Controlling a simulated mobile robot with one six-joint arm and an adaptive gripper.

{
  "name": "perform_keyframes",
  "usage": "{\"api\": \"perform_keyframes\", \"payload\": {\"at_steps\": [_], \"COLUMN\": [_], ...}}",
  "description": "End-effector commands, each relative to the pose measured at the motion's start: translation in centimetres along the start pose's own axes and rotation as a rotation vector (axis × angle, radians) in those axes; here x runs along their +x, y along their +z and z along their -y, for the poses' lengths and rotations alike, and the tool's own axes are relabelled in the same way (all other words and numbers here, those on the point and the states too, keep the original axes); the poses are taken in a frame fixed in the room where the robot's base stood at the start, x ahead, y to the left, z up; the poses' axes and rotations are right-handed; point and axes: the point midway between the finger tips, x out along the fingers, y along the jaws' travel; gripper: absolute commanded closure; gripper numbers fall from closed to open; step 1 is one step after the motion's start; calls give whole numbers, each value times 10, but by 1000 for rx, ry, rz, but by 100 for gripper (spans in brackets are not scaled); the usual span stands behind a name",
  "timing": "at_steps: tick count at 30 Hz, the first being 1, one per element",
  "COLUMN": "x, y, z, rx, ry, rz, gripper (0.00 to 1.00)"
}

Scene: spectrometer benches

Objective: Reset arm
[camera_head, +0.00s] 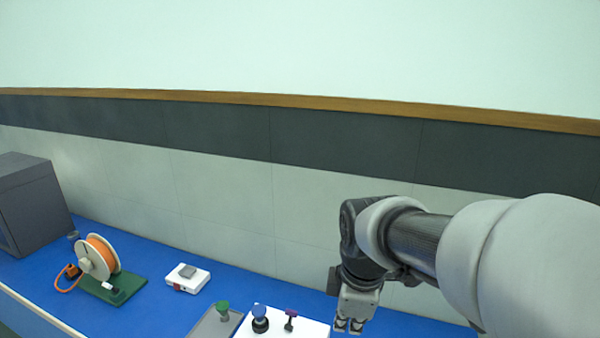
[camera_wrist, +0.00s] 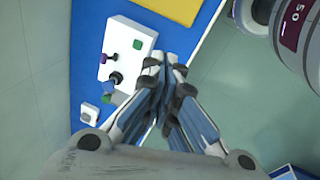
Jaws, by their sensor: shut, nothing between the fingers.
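My arm reaches in from the right in the head view, with my gripper (camera_head: 349,325) pointing down at its end, to the right of a white block on the blue bench. In the wrist view my gripper (camera_wrist: 164,68) is shut, its fingertips together with nothing between them. The fingertips appear beside the edge of the white block (camera_wrist: 127,60); I cannot tell the gap in height.
A wall rises behind the bench.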

Motion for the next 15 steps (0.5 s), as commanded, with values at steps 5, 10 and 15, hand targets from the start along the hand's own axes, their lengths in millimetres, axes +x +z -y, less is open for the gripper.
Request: {"api": "perform_keyframes", "payload": {"at_steps": [5, 10, 15], "x": [-18, -17, -7], "y": [41, 70, 86], "z": [64, 122, 159], "rx": [508, 957, 1253], "ry": [69, 114, 136], "rz": [-33, -81, -124], "gripper": [100, 100, 100]}}
